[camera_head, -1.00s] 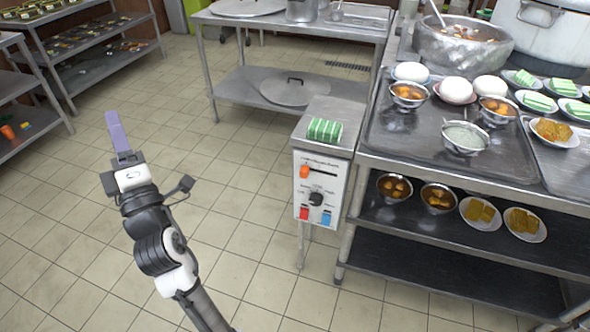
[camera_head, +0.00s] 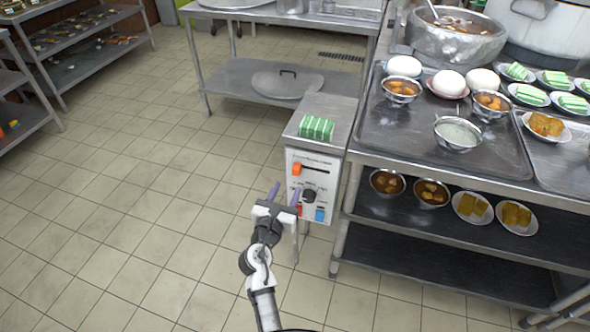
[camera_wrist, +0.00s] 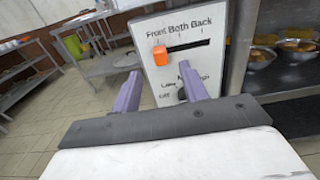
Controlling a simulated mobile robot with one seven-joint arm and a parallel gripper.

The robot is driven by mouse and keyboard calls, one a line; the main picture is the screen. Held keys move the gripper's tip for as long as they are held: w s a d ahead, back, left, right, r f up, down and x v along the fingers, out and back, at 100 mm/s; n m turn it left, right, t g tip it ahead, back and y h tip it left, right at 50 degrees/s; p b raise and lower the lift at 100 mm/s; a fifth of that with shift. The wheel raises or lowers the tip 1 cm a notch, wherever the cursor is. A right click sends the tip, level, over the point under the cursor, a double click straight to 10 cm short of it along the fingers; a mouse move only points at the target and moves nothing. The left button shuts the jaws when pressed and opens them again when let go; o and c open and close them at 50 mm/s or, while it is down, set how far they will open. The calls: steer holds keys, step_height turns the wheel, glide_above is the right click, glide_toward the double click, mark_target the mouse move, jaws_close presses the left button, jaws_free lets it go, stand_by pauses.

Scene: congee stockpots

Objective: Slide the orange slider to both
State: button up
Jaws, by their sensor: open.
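The orange slider (camera_head: 297,169) is on the white control panel (camera_head: 323,170) of a metal stand. The wrist view shows the orange slider (camera_wrist: 160,56) at the left end of its dark horizontal slot (camera_wrist: 189,46), under the word "Front"; "Both" is printed at the middle and "Back" at the right. My gripper (camera_head: 286,190) is open and empty in front of the panel, a little below the slider. In the wrist view its two purple fingers (camera_wrist: 161,88) point at the panel below the slider. I cannot tell the exact gap to the panel.
A black knob (camera_head: 309,196), a red switch (camera_head: 297,209) and a blue switch (camera_head: 320,214) sit below the slider. A green striped block (camera_head: 316,128) lies on the stand. A shelved metal table (camera_head: 440,160) with food stands close at right. Floor at left is clear.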

mark_target(296, 170)
steer(key=x, duration=0.8)
steer(key=shift+w, duration=0.3)
jaws_close()
steer(key=shift+d+p, duration=0.1)
steer(key=shift+p, duration=0.25)
